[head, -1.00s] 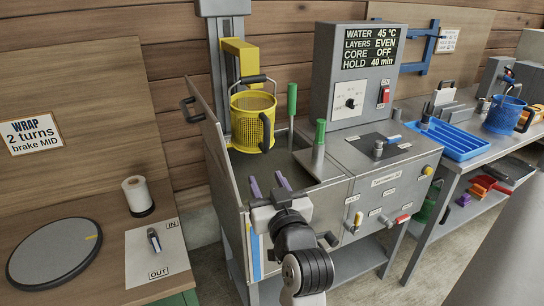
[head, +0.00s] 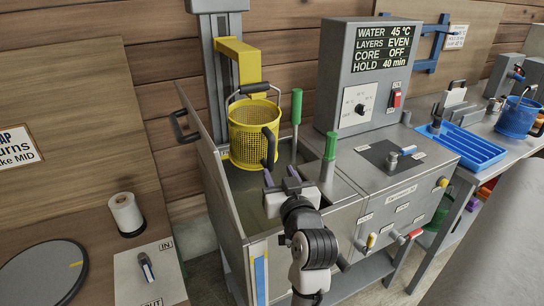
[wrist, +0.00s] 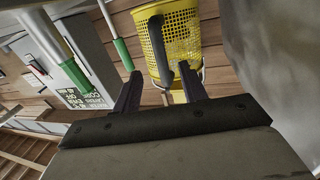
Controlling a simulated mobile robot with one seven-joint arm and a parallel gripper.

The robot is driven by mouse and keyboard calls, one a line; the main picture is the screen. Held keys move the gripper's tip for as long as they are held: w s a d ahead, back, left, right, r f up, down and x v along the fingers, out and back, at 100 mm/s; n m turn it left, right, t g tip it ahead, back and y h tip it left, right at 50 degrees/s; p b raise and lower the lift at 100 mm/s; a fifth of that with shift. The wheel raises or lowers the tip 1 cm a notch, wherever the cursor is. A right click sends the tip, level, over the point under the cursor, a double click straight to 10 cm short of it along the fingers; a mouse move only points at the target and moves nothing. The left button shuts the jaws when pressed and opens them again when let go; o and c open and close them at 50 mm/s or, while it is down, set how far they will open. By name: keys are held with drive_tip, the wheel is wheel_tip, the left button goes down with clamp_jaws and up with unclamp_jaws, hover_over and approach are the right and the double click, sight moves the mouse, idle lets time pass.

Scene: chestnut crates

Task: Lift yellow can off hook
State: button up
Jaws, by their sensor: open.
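The yellow can (head: 253,146) is a perforated basket with a dark side handle (head: 270,147) and a bail, hanging from the yellow hook arm (head: 239,62) over the open tank. It looks upright in the head view. My gripper (head: 283,176) is open and empty, just below and to the right of the can, near its side handle. In the wrist view the can (wrist: 183,35) lies past the fingertips of my gripper (wrist: 158,80). The handle shows between the fingers, but I cannot tell whether they touch it.
Green-handled levers (head: 296,107) and (head: 331,146) stand right of the can. The tank's raised lid (head: 203,150) is on the left. A control box (head: 366,75) stands behind right.

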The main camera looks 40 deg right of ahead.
sight(272, 156)
drive_tip(key=p+x, duration=0.1)
drive_tip(key=x, duration=0.7)
drive_tip(key=shift+w+f+p, duration=0.1)
drive_tip(key=shift+w+p, duration=0.15)
drive_tip(key=shift+p, duration=0.1)
clamp_jaws()
drive_tip(key=c, duration=0.7)
unclamp_jaws()
clamp_jaws()
drive_tip(key=shift+r+p, duration=0.3)
drive_tip(key=shift+r, duration=0.2)
